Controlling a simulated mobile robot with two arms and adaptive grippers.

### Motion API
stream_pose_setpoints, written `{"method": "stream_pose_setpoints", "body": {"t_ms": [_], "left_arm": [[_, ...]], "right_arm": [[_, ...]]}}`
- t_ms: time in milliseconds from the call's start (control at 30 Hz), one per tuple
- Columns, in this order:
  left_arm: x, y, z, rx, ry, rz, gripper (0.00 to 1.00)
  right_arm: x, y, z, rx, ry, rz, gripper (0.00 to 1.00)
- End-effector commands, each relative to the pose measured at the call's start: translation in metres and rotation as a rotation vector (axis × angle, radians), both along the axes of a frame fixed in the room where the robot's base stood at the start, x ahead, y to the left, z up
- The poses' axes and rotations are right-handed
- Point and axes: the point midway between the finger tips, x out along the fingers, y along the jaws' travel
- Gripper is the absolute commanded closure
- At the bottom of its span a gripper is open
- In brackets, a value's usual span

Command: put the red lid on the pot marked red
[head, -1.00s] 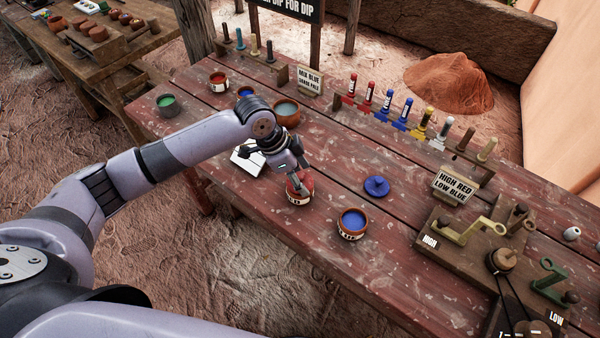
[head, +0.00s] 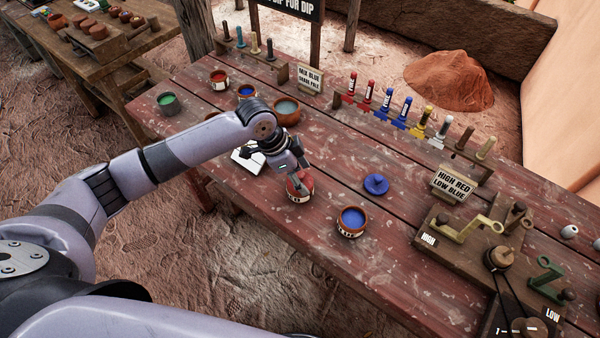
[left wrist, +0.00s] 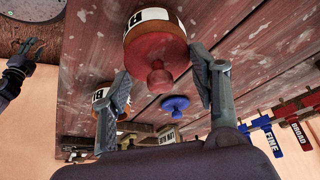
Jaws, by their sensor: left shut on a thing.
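The red lid (head: 303,180) with its round knob (left wrist: 158,78) sits on a terracotta pot with a white label (head: 298,197). In the left wrist view, lid and pot (left wrist: 152,20) appear to touch, with no gap that I can see. My left gripper (head: 297,172) is over the pot, shut on the red lid. Its fingers (left wrist: 163,75) stand on either side of the lid. Part of the lid is hidden by the fingers in the head view. What looks like my right gripper (left wrist: 32,50) is small at the left wrist view's left edge.
A labelled pot of blue paint (head: 352,219) and a loose blue lid (head: 376,184) are to the right on the red table (head: 280,238). Other paint pots (head: 219,80) stand behind. A tool rack (head: 400,125) and crank board (head: 425,228) lie farther right.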

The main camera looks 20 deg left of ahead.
Motion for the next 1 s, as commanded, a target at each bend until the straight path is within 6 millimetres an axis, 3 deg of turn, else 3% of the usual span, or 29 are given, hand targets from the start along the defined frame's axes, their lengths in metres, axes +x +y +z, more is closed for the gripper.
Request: {"method": "stream_pose_setpoints", "body": {"t_ms": [100,133,400,700,1000], "left_arm": [[0.0,-0.0001,-0.0003,0.0,0.0,0.0,0.66],[0.0,-0.0001,-0.0003,0.0,0.0,0.0,0.44],[-0.0001,-0.0002,-0.0003,0.0,0.001,0.0,0.26],[-0.0002,-0.0001,-0.0004,-0.001,0.001,0.001,0.21],[-0.0002,0.0,-0.0004,-0.001,0.001,0.001,0.01]], "right_arm": [[0.0001,0.0006,-0.0002,0.001,0.0,0.0,0.6],[0.0001,0.0007,-0.0002,0.001,0.0,0.0,0.6],[0.0001,0.0019,-0.0003,0.002,-0.001,-0.001,0.6],[0.0002,0.002,-0.0003,0.002,-0.001,-0.001,0.6],[0.0002,0.0019,-0.0003,0.002,-0.001,-0.001,0.6]]}}
